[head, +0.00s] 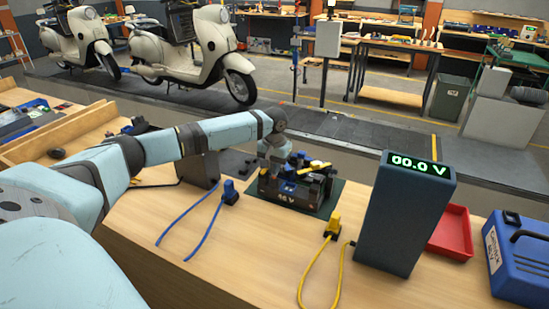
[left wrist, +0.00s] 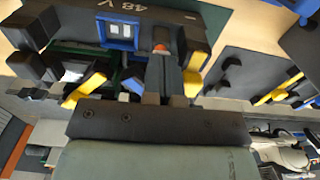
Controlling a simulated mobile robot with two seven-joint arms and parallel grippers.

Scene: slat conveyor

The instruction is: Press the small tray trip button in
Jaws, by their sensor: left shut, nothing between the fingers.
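A black tray-like device (head: 290,197) with a blue-framed socket and yellow clips sits on a dark green mat (head: 336,190) on the wooden bench. Its label reads 48 V in the left wrist view (left wrist: 118,8). A small orange-red button (left wrist: 160,47) shows in the left wrist view, right at the tip of my left gripper (left wrist: 164,58). My left gripper (head: 287,166) is shut and empty, reaching down over the device. Whether it touches the button or how far the button is in, I cannot tell. In the head view the button is hidden. My right gripper is out of view.
A blue plug (head: 229,192) and a yellow plug (head: 332,229) with cables stand on the bench. A dark meter box (head: 405,220) reading 00.0 V, a red tray (head: 453,236) and a blue case (head: 518,262) stand to the right. The slat conveyor (head: 370,130) runs behind.

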